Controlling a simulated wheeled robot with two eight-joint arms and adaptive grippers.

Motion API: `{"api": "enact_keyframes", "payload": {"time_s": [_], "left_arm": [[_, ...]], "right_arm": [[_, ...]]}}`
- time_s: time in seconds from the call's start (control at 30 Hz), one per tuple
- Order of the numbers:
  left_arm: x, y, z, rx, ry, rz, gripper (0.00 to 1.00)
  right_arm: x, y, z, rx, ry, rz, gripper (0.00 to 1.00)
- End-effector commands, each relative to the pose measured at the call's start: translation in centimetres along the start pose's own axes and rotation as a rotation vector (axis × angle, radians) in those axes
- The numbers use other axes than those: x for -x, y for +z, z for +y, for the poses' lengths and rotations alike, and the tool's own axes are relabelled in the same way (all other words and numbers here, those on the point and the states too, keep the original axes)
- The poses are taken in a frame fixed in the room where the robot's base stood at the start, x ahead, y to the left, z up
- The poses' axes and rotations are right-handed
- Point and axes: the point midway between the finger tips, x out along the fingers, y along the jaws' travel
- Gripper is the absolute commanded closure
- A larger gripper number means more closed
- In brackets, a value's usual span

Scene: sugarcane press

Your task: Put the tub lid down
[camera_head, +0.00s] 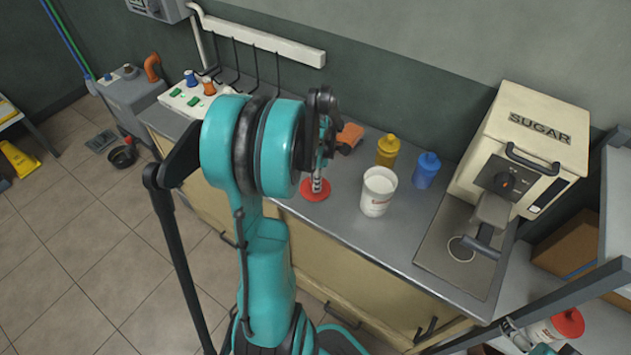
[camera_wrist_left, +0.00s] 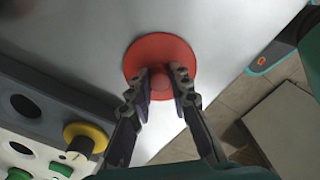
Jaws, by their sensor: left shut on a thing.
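My left gripper (camera_head: 318,178) is shut on the knob of the round red tub lid (camera_head: 311,193). In the left wrist view the fingertips (camera_wrist_left: 161,80) close around the knob, and the flat red lid (camera_wrist_left: 150,50) shows beyond them. The lid is level, at or just above the grey worktop (camera_head: 346,213); I cannot tell if it touches. The white tub (camera_head: 376,194) stands upright and open to the right of the lid. My right gripper is not clearly seen.
A yellow bottle (camera_head: 387,151) and a blue bottle (camera_head: 426,170) stand behind the tub. An orange block (camera_head: 350,136) lies behind the lid. The sugar machine (camera_head: 530,140) is at the right, a control box (camera_head: 187,98) at the left. Worktop around the lid is mostly clear.

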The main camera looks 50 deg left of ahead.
Motion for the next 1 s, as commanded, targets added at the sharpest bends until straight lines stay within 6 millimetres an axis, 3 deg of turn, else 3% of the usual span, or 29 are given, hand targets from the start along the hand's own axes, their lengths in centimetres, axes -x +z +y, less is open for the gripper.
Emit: {"api": "enact_keyframes", "payload": {"time_s": [0.13, 0.17, 0.2, 0.23, 0.63, 1.0], "left_arm": [[-0.5, 0.0, 0.0, 0.0, 0.0, 0.0, 1.0], [-0.3, 0.0, 0.0, 0.0, 0.0, 0.0, 0.73], [-0.3, 0.0, 0.0, 0.0, 0.0, 0.0, 0.63], [-0.3, 0.0, 0.0, 0.0, 0.0, 0.0, 0.6], [0.7, 0.0, 0.0, 0.0, 0.0, 0.0, 0.6], [8.5, 0.0, 0.0, 0.0, 0.0, 0.0, 0.6]], "right_arm": [[-0.3, 0.2, 0.0, 0.0, 0.0, 0.0, 0.0], [-0.2, 0.2, 0.0, 0.0, 0.0, 0.0, 0.0], [-0.2, 0.1, 0.0, 0.0, 0.0, 0.0, 0.0], [-0.2, 0.1, 0.0, 0.0, 0.0, 0.0, 0.0], [0.3, -0.2, 0.0, 0.0, 0.0, 0.0, 0.0], [3.0, -2.2, 0.0, 0.0, 0.0, 0.0, 0.0]]}}
